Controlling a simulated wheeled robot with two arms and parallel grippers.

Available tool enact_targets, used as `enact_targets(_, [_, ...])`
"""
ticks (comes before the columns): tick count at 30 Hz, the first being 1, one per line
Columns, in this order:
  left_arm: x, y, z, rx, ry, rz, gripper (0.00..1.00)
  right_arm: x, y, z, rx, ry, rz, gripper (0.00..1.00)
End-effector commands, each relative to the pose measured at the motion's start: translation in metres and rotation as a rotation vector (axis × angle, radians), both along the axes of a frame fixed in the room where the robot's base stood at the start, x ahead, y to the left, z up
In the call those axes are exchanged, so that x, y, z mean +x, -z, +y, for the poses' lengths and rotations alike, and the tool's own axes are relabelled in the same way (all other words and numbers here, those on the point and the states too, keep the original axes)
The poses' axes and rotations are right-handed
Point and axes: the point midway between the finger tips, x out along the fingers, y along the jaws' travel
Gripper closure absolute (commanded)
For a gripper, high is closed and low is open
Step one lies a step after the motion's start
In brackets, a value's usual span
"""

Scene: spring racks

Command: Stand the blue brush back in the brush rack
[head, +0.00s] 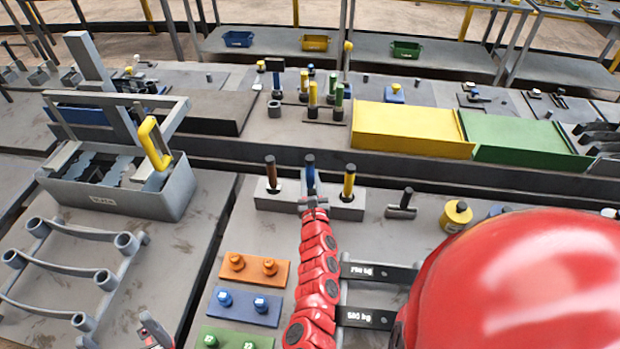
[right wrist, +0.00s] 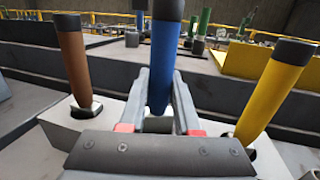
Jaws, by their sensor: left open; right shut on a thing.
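The blue brush (head: 310,176) stands about upright between the fingers of my right gripper (head: 313,203), which is shut on it. In the right wrist view the blue brush (right wrist: 166,55) rises between the fingers, dark cap up, its narrow lower end by the middle of the rack. The fingers and gripper body hide whether it sits in a slot. The light grey brush rack (head: 268,200) holds a brown brush (head: 271,174) on the left and a yellow brush (head: 348,184) on the right. My left gripper (head: 156,332) is open and empty at the bottom left, apart from the rack.
The brown brush (right wrist: 75,62) and yellow brush (right wrist: 270,92) stand close on either side of my right gripper. A dark-handled tool (head: 403,203) lies right of the rack. A grey crate (head: 120,200) stands to the left. Orange (head: 253,270) and blue (head: 245,307) plates lie in front.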

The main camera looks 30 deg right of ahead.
Motion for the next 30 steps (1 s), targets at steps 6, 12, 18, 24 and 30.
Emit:
enact_targets(6, [0.000, 0.001, 0.000, 0.000, 0.000, 0.000, 0.03, 0.000, 0.000, 0.000, 0.001, 0.000, 0.000, 0.39])
enact_targets(12, [0.000, 0.001, 0.000, 0.000, 0.000, 0.000, 0.03, 0.000, 0.000, 0.000, 0.001, 0.000, 0.000, 0.39])
enact_targets(18, [0.000, -0.011, 0.000, 0.000, 0.000, 0.000, 0.03, 0.000, -0.010, 0.000, 0.002, 0.000, -0.001, 0.39])
enact_targets(24, [0.000, -0.005, 0.000, 0.000, 0.000, 0.000, 0.03, -0.034, -0.002, 0.015, 0.002, 0.001, 0.001, 0.39])
enact_targets(30, [0.000, 0.004, 0.000, 0.000, 0.000, 0.000, 0.03, -0.074, 0.002, 0.034, 0.003, -0.001, 0.002, 0.39])
